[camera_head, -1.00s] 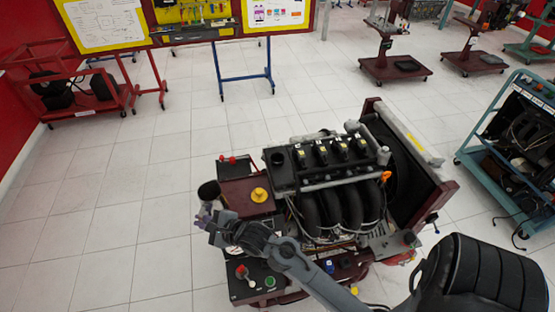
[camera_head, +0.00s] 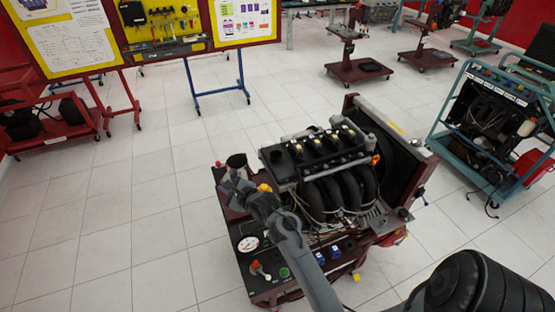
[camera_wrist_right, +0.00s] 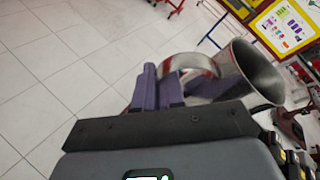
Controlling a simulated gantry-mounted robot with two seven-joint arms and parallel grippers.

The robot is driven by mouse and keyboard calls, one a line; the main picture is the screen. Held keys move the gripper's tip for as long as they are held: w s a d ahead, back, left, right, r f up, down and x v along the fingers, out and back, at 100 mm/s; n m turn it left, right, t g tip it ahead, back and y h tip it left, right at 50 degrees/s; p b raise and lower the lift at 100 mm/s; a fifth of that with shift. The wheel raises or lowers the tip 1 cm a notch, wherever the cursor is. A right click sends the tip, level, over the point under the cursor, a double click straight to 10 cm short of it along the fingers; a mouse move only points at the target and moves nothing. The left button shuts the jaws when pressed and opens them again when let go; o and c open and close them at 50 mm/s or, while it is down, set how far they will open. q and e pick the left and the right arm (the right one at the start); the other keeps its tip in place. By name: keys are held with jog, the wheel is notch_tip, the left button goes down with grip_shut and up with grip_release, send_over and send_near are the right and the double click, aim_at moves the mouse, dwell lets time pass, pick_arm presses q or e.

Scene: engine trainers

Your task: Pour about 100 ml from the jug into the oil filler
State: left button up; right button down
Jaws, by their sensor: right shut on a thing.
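The metal jug (camera_head: 237,164) has a wide round mouth and is held beside the left end of the engine. It also shows in the right wrist view (camera_wrist_right: 247,72), its mouth toward the upper right. My right gripper (camera_head: 230,184) is shut on the jug's handle, with purple fingers around it in the wrist view (camera_wrist_right: 165,88). The engine (camera_head: 325,165) has a dark top cover. A dark round opening or cap (camera_head: 275,156) at its left end may be the oil filler; I cannot tell. A yellow cap (camera_head: 264,188) is partly hidden by my right arm. The left gripper is not in view.
The engine sits on a dark red wheeled stand (camera_head: 240,222) with a gauge and knobs at its front left. A radiator frame (camera_head: 390,150) closes its right side. A teal trainer (camera_head: 497,120) stands farther right.

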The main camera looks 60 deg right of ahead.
jog(key=d+f+m+h, duration=0.1)
jog(key=d+f, duration=0.1)
jog(key=d, duration=1)
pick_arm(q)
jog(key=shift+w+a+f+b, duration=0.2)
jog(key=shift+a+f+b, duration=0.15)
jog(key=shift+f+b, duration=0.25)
pick_arm(e)
jog(key=shift+w+d+f, duration=0.2)
jog(key=shift+w+f, duration=0.05)
jog(key=shift+f, duration=0.7)
jog(key=shift+w+d+f, duration=0.15)
jog(key=shift+w+f, duration=0.05)
jog(key=shift+f, duration=0.7)
jog(key=shift+w+d+f, duration=0.2)
jog(key=shift+w+f, duration=0.05)
jog(key=shift+f, duration=0.7)
jog(key=shift+r+y, duration=0.1)
jog(key=shift+y, duration=0.2)
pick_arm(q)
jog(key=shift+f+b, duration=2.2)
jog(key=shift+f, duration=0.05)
pick_arm(e)
jog(key=d+r+m+y, duration=0.5)
jog(key=d+r+m, duration=0.1)
jog(key=d, duration=0.1)
jog(key=shift+r+m, duration=0.2)
jog(key=shift+m, duration=0.1)
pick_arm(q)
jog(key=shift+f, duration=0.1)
